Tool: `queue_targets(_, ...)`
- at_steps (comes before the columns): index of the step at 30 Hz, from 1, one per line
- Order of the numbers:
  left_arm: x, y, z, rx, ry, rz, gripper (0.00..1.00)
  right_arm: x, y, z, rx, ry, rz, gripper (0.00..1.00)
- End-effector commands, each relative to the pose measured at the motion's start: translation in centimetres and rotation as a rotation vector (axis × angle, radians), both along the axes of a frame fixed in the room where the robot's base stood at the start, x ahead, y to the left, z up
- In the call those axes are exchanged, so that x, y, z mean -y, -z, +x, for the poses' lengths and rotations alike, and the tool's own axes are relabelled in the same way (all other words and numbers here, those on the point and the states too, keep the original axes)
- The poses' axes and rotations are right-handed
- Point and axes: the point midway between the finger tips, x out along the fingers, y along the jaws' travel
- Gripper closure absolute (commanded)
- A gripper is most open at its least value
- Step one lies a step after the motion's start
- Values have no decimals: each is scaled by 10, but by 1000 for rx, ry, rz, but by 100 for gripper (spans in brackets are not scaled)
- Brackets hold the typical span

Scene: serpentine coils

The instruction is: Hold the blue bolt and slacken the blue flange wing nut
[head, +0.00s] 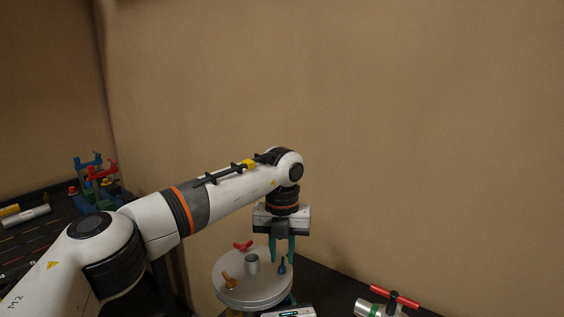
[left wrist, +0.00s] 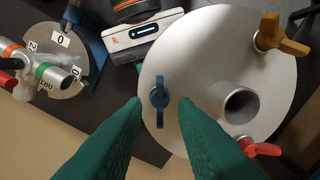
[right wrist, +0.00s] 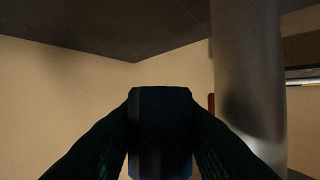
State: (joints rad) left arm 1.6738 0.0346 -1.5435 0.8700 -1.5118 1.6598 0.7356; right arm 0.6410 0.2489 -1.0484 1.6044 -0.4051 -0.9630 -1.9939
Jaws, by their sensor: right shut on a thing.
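The blue flange wing nut (head: 282,268) sits near the right edge of a round pale grey plate (head: 240,291). In the left wrist view the nut (left wrist: 159,98) has its wings pointing up and down the picture. My left gripper (head: 282,258) points down above the nut. It is open, with one finger on each side of the nut and visible gaps between. In the right wrist view my right gripper (right wrist: 160,108) is shut on a dark blue block-like end, the blue bolt (right wrist: 160,135). The bolt's shank is hidden.
The plate also bears a red wing nut (head: 242,246), an orange wing nut (head: 230,282) and a grey tube (head: 251,264). A valve with a red handle (head: 395,296) stands at the right. A metal column (right wrist: 245,85) rises beside my right gripper.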

Motion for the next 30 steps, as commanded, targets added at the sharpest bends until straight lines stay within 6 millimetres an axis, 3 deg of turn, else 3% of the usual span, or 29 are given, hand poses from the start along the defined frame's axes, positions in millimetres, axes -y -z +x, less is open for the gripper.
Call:
queue_targets(6, 0, 14, 0, -2, 0, 1, 75, 0, 0, 0, -1, 0, 0, 90)
queue_targets(20, 0, 14, 0, -1, 0, 1, 75, 0, 0, 0, -1, 0, 0, 90)
queue_targets(25, 0, 14, 0, -1, 0, 0, 99, 0, 0, 0, -1, 0, 0, 90)
queue_targets(30, 0, 14, 0, -1, -3, 1, 100, 0, 0, 0, -1, 0, 0, 90)
